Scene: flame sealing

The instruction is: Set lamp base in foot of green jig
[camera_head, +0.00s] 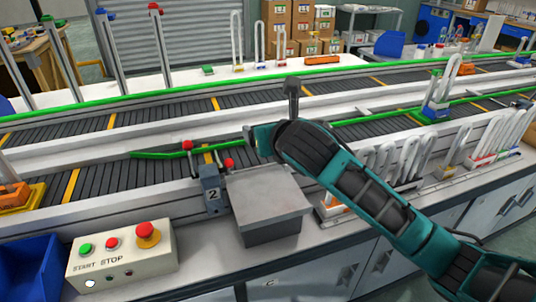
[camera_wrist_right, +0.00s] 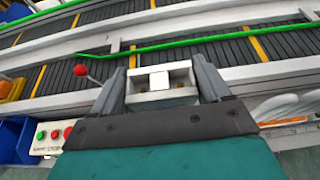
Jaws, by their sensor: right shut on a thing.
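My right gripper (camera_wrist_right: 156,72) is shut on a pale block-like piece (camera_wrist_right: 160,84), which spans the gap between its grey fingers. It could be the lamp base, but its type is unclear. In the head view my right gripper (camera_head: 250,139) is over the near conveyor, with the held piece hardly visible. A tall grey post with a green top (camera_head: 55,48) stands at the back left and may be the green jig; its foot is hidden. A small green block (camera_head: 208,70) lies on the white back table. My left gripper is not in view.
Red-knobbed parts (camera_head: 188,147) and a green rail (camera_head: 165,154) lie near the gripper. A button panel (camera_head: 122,256) and blue bin (camera_head: 28,268) are front left. Several U-shaped lamps (camera_head: 410,160) stand right.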

